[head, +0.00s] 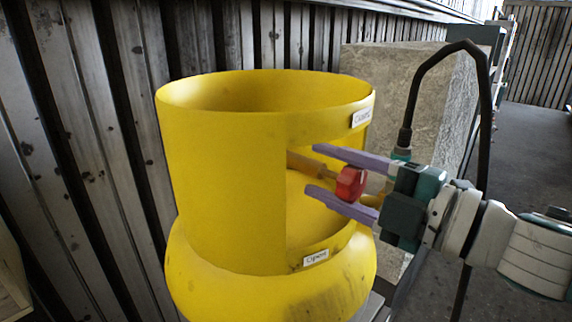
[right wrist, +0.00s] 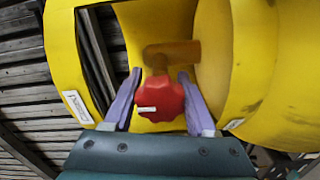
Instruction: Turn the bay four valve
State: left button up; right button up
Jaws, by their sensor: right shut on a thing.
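In the right wrist view the knob (right wrist: 158,100) sits between the two purple fingers and carries a small white label, too small to read. My right gripper (head: 314,170) reaches in from the right and is shut on the knob, one finger on each side. Its fingertips (right wrist: 160,74) extend past the knob towards the pipe. My left gripper is not in view.
The opening's yellow edges lie close above and below my right fingers, each with a white label (head: 362,117). A grey stone-like block (head: 385,80) stands behind the housing. A corrugated metal wall (head: 60,130) runs along the left and back. Dark floor (head: 525,150) is open at right.

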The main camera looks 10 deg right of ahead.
aim_at(359, 189)
dwell(0.4)
jog(key=o, duration=1.4)
jog(key=shift+s+d+f, duration=0.1)
jog(key=shift+s+d, duration=0.25)
jog(key=b+v, duration=0.2)
jog(key=v, duration=0.5)
jog(key=shift+s+f+b, duration=0.1)
jog(key=shift+s+b, duration=0.1)
jog(key=shift+b, duration=0.15)
jog(key=shift+v, duration=0.85)
jog(key=shift+w, duration=0.1)
